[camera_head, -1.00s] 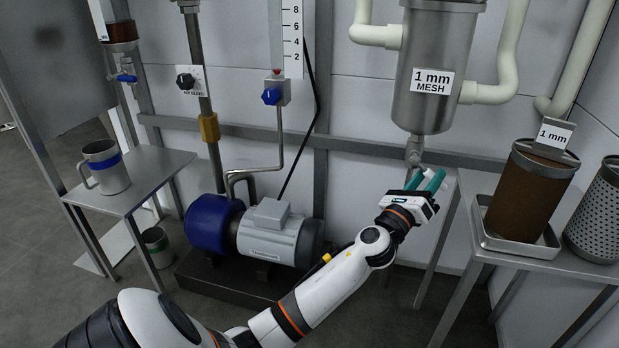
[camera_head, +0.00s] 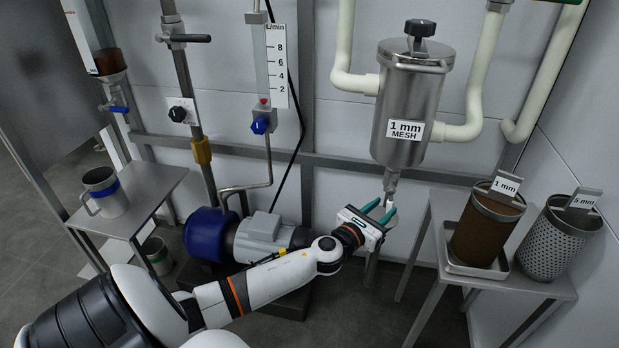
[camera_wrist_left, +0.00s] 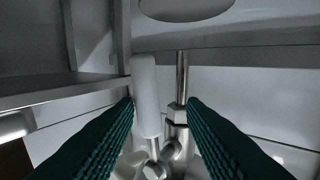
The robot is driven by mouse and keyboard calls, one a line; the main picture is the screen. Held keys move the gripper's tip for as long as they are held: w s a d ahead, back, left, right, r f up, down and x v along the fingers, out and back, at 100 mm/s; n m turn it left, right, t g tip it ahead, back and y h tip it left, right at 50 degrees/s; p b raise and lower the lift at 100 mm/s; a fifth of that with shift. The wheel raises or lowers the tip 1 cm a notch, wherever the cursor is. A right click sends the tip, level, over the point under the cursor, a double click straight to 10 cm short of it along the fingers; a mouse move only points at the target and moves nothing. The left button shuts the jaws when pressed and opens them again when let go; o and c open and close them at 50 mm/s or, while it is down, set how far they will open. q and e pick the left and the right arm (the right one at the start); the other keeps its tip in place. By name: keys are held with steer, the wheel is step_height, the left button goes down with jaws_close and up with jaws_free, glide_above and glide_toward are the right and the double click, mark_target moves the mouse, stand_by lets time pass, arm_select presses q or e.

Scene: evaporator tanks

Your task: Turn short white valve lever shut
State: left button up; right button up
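The short white valve lever (camera_wrist_left: 146,95) stands upright in the left wrist view, between my finger lines and close to the left finger. A metal valve stem and nut (camera_wrist_left: 178,112) are right of it, near the right finger. In the head view the valve (camera_head: 391,180) hangs under the steel strainer housing (camera_head: 408,105) marked 1 mm mesh. My left gripper (camera_head: 380,210), with green fingers, is just below that valve; its fingers are apart, also in the left wrist view (camera_wrist_left: 160,110). Whether a finger touches the lever cannot be told. My right gripper is out of view.
Right of the gripper, a table carries a tray (camera_head: 450,268) with a brown 1 mm basket (camera_head: 484,230) and a perforated 5 mm basket (camera_head: 556,242). White pipes (camera_head: 346,50) flank the housing. A pump motor (camera_head: 262,236) stands on the left, near my arm.

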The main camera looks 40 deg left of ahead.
arm_select(q)
steer(key=s, duration=0.9)
steer(key=s+a+f+n+g+y+p, duration=0.2)
steer(key=s+f+n+g+p, duration=0.6)
steer(key=s+f+n+p, duration=0.4)
step_height(320, 180, down, 3)
steer(key=a+n+p, duration=0.1)
steer(key=n+p, duration=0.4)
steer(key=shift+s+r+g, duration=0.15)
steer(key=shift+s+g, duration=0.05)
steer(key=shift+g, duration=0.1)
steer(key=shift+a, duration=0.1)
steer(key=shift+c, duration=0.4)
